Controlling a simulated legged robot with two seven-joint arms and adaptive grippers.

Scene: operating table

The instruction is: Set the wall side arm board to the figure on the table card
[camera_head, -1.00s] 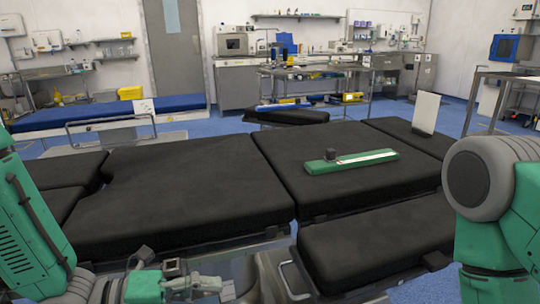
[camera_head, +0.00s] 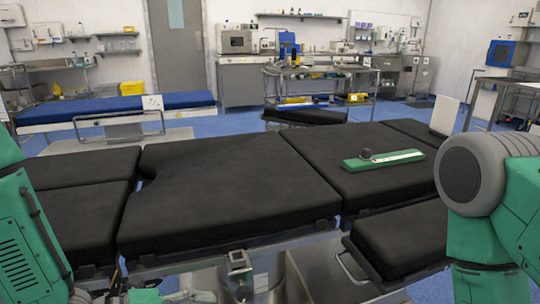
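The black-padded operating table (camera_head: 230,185) stretches across the middle. A padded arm board (camera_head: 305,116) sticks out at its far side, towards the back wall. A second board (camera_head: 408,238) lies along the near right side. A blank-looking white card (camera_head: 444,115) stands upright at the table's right end; no figure is readable from here. A green bar with a pale scale strip and a dark knob (camera_head: 384,160) lies on the right pad. My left arm shows at the left edge and bottom left, its gripper out of view. Only my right arm's upper part shows at the right.
A blue-topped bed (camera_head: 120,108) with a rail stands behind the table on the left. A steel trolley (camera_head: 320,80) with supplies stands behind the far arm board. Another steel table (camera_head: 505,84) is at the right. Some blue floor is clear between them.

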